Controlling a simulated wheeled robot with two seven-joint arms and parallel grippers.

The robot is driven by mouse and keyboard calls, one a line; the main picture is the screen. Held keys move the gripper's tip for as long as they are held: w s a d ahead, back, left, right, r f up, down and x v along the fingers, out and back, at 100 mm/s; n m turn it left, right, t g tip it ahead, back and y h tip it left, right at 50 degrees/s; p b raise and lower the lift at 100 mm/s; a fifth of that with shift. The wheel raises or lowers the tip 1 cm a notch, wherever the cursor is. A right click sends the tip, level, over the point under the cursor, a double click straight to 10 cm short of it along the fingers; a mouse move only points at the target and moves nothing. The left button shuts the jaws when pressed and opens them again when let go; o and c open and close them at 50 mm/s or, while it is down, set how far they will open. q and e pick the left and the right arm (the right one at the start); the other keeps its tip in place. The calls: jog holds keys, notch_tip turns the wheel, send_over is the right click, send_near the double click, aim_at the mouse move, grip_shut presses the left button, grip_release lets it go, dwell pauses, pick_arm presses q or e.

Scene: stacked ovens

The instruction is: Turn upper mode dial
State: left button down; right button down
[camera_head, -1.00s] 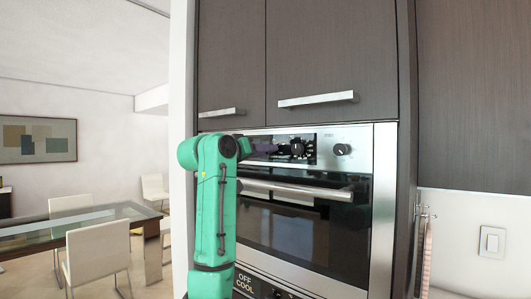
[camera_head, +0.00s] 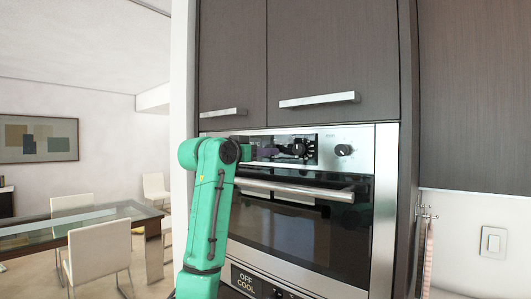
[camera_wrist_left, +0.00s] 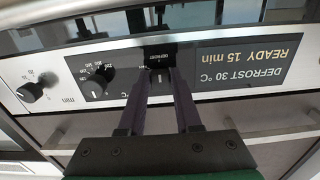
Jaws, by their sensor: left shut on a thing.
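The upper oven's control panel (camera_head: 325,135) carries a row of dials. In the left wrist view, which shows the panel upside down, the fingers of my left gripper (camera_wrist_left: 160,76) are shut on the upper mode dial (camera_wrist_left: 160,88), beneath a small "DEFROST" label. The fingers cover the dial's sides. The display (camera_wrist_left: 248,62) beside it reads "DEFROST 30 °C READY 15 min". In the head view the purple fingers (camera_head: 268,153) reach the panel's left part, and the mode dial is hard to make out there. My right gripper is in neither view.
Two more dials sit beside it: a black one marked °C (camera_wrist_left: 98,80) and one marked min (camera_wrist_left: 35,90). The oven door handle (camera_head: 295,191) runs just below the panel. Cabinet handles (camera_head: 318,99) are above. A lower display (camera_head: 245,281) reads "OFF COOL".

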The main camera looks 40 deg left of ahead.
pick_arm(q)
jog(key=shift+w+f, duration=0.1)
jog(key=shift+f, duration=0.15)
jog(key=c, duration=0.7)
grip_release()
jog(key=shift+o, duration=0.5)
jog(key=shift+r, duration=0.1)
jog(key=shift+s+b, duration=0.3)
jog(key=shift+s, duration=0.15)
jog(key=s+b, duration=0.5)
jog(key=s, duration=0.9)
jog(key=shift+d, duration=0.2)
